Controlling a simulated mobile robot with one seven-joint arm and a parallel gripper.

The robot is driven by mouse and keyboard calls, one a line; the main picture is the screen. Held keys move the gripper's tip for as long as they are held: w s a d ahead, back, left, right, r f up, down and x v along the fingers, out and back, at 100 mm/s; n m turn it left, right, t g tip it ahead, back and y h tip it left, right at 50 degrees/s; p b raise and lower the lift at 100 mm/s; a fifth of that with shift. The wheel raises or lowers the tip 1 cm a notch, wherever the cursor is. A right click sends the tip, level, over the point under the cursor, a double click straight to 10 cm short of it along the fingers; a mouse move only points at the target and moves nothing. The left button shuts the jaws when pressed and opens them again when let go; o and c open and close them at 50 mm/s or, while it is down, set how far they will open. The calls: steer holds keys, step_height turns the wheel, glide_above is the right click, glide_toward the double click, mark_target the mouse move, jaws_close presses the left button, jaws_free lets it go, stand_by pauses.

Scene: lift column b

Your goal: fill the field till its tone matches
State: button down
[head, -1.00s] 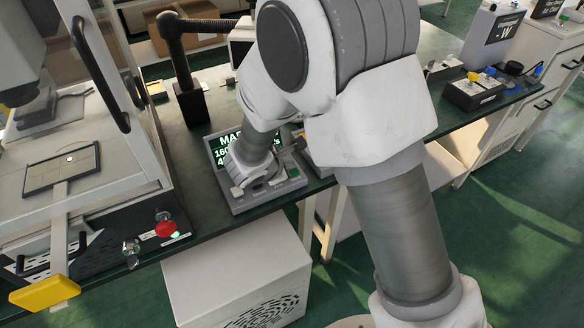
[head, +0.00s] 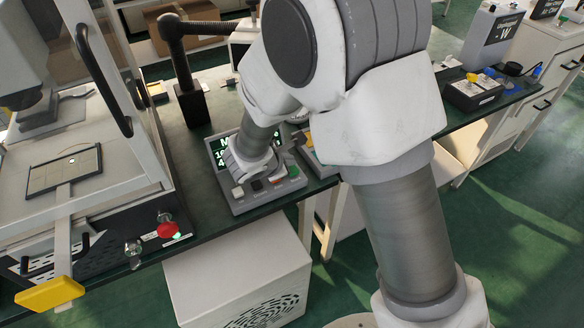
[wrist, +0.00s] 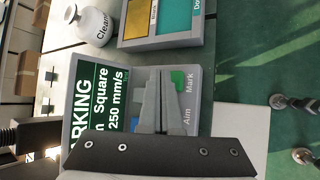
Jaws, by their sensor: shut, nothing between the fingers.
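The marking console (head: 240,207) stands on the bench, its dark screen (head: 218,147) showing white and green text, partly hidden by my arm. A row of buttons runs along its front, with a green one (head: 293,171) at the right end. In the wrist view, my gripper (wrist: 160,73) is shut and empty over the console, its fingertips beside the green button (wrist: 178,80) labelled Mark. I cannot tell whether they touch it. "Aim" is printed nearby. A framed, divided plate (head: 62,182) lies in the machine at left, with a small bright spot near its right edge.
A panel (wrist: 190,40) with yellow and teal fields lies beyond the console, near a white bottle (wrist: 93,27). The machine's front has a red knob (head: 167,229) and a yellow handle (head: 50,294). A black post (head: 190,100) stands behind the console. Boxes and a container occupy the bench at right.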

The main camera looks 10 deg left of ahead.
steer(key=shift+r+p, duration=1.45)
steer(key=shift+r, duration=1)
steer(key=shift+d+r, duration=0.1)
steer(key=s+d+r+m+g+h+p, duration=0.1)
steer(key=s+d+r+m+g, duration=0.15)
steer(key=d+r+m, duration=0.55)
steer(key=s+d+r+m+g+h+p, duration=0.15)
steer(key=s+d+r+m, duration=0.3)
steer(key=d+r, duration=0.6)
steer(key=s+d+r+m+y+p, duration=0.1)
steer(key=s+d+r+m+y, duration=0.1)
steer(key=s+m, duration=0.3)
steer(key=s+d+r+m+y+p, duration=0.2)
steer(key=s+r+m, duration=0.3)
steer(key=s, duration=0.5)
steer(key=shift+d+r+m+t+y, duration=0.15)
steer(key=shift+d+m+t+y, duration=0.25)
steer(key=shift+d+m+y, duration=0.15)
steer(key=shift+a, duration=0.2)
stand_by(1.0)
